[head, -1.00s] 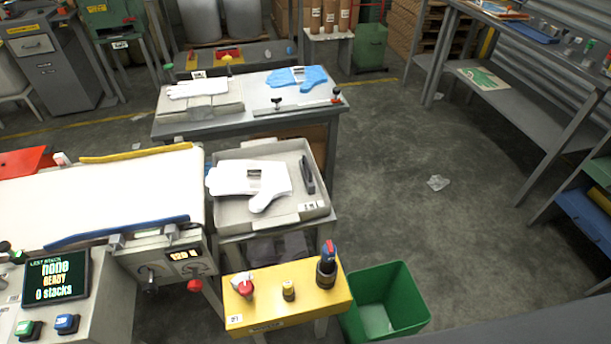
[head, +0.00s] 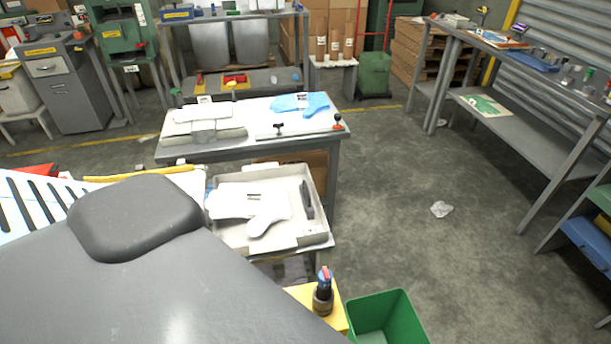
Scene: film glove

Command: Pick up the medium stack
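A stack of white film gloves (head: 252,208) lies in a grey tray (head: 302,240) on a stand right of the conveyor. A dark clip or bar shows across its upper part. Which stack is the medium one cannot be told from its look alone. My arm covers the lower left of the view. Neither gripper's fingers are in view.
A dark long object (head: 307,199) lies at the tray's right side. A yellow control box (head: 333,312) with a dark, red-and-blue-topped knob and a green bin (head: 388,318) stand in front.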

